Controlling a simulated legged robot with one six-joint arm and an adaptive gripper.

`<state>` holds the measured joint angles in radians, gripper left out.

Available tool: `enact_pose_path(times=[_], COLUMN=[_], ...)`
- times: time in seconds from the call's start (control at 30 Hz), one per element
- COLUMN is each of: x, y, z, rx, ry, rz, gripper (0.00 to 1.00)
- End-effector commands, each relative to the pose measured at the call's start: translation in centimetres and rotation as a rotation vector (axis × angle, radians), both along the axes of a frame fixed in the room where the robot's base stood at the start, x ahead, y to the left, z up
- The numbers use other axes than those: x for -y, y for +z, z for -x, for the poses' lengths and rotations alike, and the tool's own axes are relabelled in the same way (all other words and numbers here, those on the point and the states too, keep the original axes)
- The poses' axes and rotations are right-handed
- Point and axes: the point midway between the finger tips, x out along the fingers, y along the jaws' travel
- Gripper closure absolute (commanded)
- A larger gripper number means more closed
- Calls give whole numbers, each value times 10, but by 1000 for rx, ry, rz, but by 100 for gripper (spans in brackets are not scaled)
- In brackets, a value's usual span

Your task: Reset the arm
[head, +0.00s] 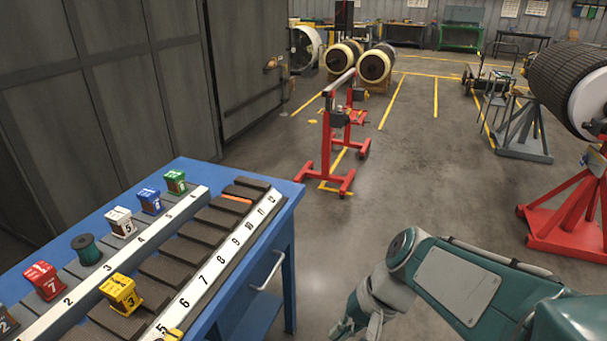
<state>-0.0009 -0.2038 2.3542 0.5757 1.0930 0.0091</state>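My arm is teal and grey and comes in from the lower right, bent at the elbow. My gripper (358,330) hangs low at the bottom edge, to the right of the blue workbench (297,200) and apart from it. Its fingertips are cut off by the frame edge, so its opening cannot be judged. Nothing is seen held in the part that shows.
On the bench are a yellow block (120,295), red block (43,281), dark green spool (87,250), white block (121,222), blue block (150,201) and green block (175,181). Red stands (337,140) and (570,215) stand beyond. Floor between is clear.

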Motion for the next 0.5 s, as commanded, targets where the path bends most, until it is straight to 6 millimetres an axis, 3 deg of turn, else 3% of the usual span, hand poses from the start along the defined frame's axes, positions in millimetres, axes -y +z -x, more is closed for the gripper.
enact_pose_path(times=[0.5], x=[85], y=[59], z=[46], rx=[532], ry=[159], rz=[510], gripper=[100])
